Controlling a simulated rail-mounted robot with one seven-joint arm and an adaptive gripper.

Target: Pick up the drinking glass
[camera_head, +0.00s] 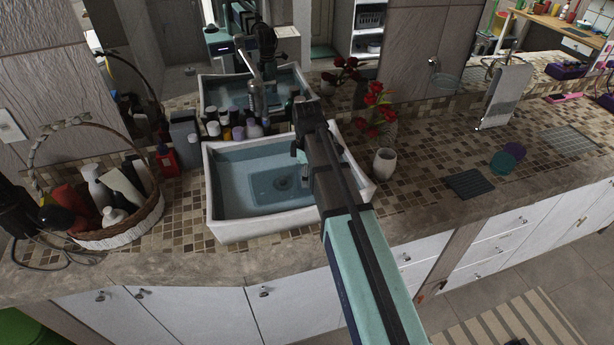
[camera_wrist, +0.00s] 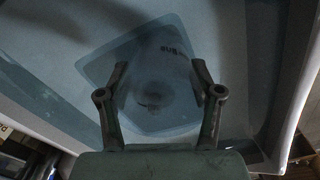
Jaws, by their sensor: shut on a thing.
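My gripper (camera_wrist: 158,80) hangs over the sink basin, with its two fingers apart on either side of a clear, hard-to-see drinking glass (camera_wrist: 160,88) in the wrist view. The fingers are closed against the glass's sides. Dark lettering shows near its far side, and the sink drain shows through or behind it. In the head view my gripper (camera_head: 300,153) is above the sink's back right part, mostly hidden by my arm. The glass cannot be made out clearly there.
The white sink (camera_head: 232,232) has several bottles (camera_head: 240,130) behind it. A wicker basket (camera_head: 125,232) with bottles stands left. A pale cup (camera_head: 384,162) and red flowers (camera_head: 378,98) stand right, near a dark mat (camera_head: 469,183). A mirror is behind the counter.

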